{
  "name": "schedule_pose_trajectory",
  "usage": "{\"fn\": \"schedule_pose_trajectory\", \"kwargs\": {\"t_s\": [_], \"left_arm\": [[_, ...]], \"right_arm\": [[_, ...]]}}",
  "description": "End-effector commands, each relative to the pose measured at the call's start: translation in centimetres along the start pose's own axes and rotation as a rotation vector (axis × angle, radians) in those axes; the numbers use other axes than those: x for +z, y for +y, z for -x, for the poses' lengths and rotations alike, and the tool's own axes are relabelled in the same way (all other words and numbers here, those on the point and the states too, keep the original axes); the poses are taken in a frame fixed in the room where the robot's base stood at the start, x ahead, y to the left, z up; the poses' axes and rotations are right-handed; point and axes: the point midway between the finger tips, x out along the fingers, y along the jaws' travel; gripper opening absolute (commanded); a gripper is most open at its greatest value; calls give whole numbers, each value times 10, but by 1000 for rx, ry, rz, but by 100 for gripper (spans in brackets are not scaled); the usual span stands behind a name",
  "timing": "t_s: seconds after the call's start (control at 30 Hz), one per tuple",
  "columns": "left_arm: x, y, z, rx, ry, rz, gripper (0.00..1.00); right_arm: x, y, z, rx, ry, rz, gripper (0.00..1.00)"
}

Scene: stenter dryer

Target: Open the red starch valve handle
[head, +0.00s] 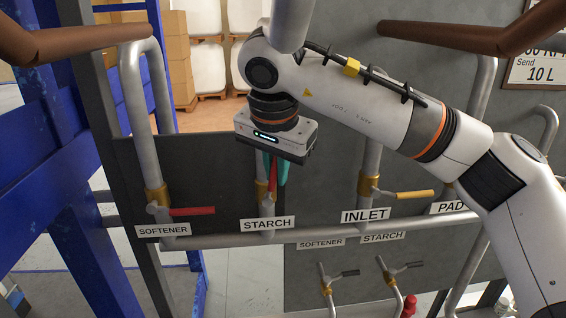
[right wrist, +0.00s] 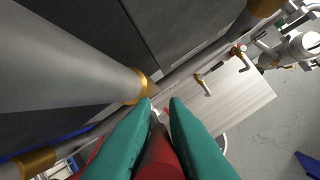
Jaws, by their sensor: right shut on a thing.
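The red starch valve handle (head: 272,180) is above the STARCH label (head: 268,224), on the brass valve body (head: 262,192) of a vertical grey pipe. It points upward in the head view, roughly along the pipe, and is mostly covered by my gripper. My right gripper (head: 276,178) comes down from above with its teal fingers shut on the handle. In the right wrist view the red handle (right wrist: 160,155) shows between the two teal fingers (right wrist: 160,104). My left gripper is not in view.
The red softener handle (head: 192,211) sticks out rightward, left of the starch valve. The yellow inlet handle (head: 415,194) is to the right. Brown pipes (head: 85,40) jut out above. Small valves (head: 338,275) sit below, and a blue frame (head: 50,150) stands at the left.

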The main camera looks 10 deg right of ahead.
Motion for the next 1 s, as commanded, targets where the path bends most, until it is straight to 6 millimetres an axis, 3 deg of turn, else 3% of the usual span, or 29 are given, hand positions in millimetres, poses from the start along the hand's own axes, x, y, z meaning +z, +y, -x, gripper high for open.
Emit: {"fn": "schedule_pose_trajectory", "kwargs": {"t_s": [0.6,0.63,0.73,1.0], "left_arm": [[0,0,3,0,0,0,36],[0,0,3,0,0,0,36],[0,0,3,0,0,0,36],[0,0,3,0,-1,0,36]], "right_arm": [[-4,2,-1,-37,-21,19,0],[-4,2,-1,-37,-21,19,16],[-3,2,-1,-36,-21,18,33],[-2,3,0,-34,-22,16,35]]}}
